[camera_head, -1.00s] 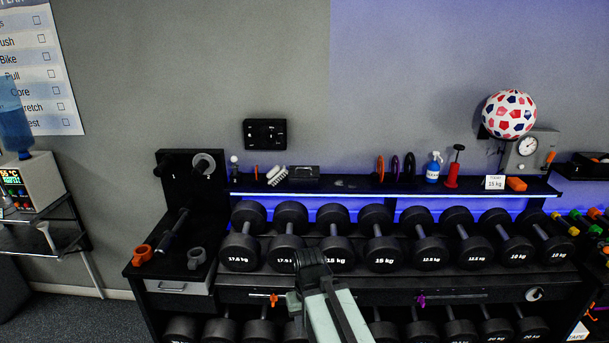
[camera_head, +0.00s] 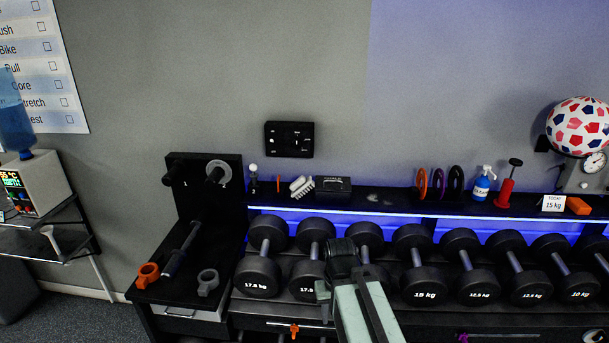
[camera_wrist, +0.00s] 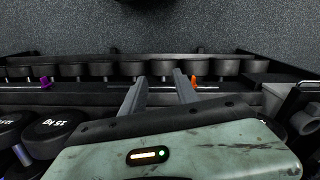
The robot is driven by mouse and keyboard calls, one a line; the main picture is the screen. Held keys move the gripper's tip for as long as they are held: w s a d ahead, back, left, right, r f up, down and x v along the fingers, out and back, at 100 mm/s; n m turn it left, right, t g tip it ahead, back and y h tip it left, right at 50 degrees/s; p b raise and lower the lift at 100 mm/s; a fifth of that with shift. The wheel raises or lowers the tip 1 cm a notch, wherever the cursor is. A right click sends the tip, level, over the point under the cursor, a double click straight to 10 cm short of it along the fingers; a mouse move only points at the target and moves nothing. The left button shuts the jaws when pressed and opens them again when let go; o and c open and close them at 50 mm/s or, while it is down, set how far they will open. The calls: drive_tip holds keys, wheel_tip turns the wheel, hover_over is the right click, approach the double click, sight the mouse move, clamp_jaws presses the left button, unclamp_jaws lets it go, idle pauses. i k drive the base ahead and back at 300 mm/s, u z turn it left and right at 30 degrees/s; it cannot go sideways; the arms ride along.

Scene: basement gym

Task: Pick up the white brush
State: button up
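The white brush (camera_head: 301,186) lies on the narrow black shelf (camera_head: 375,202) above the dumbbells in the head view, with its bristles toward the right. My gripper (camera_head: 340,258) is in front of the dumbbell rack, lower than the brush and a little to its right, well apart from it. In the wrist view my gripper (camera_wrist: 159,80) has its two grey fingers spread with nothing between them. The brush does not show in the wrist view.
A dark box (camera_head: 331,187) sits close right of the brush; a small white-topped item (camera_head: 253,178) and an orange stick (camera_head: 278,182) stand left. Dumbbells (camera_head: 257,275) fill the rack below. Discs (camera_head: 438,184) and a blue bottle (camera_head: 482,184) stand further right.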

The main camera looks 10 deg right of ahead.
sight(302, 185)
drive_tip(key=i, duration=0.35)
drive_tip(key=u, duration=2.6)
drive_tip(key=k, duration=1.45)
drive_tip(key=z, duration=0.7)
drive_tip(key=i, duration=1)
drive_tip(key=u, duration=0.1)
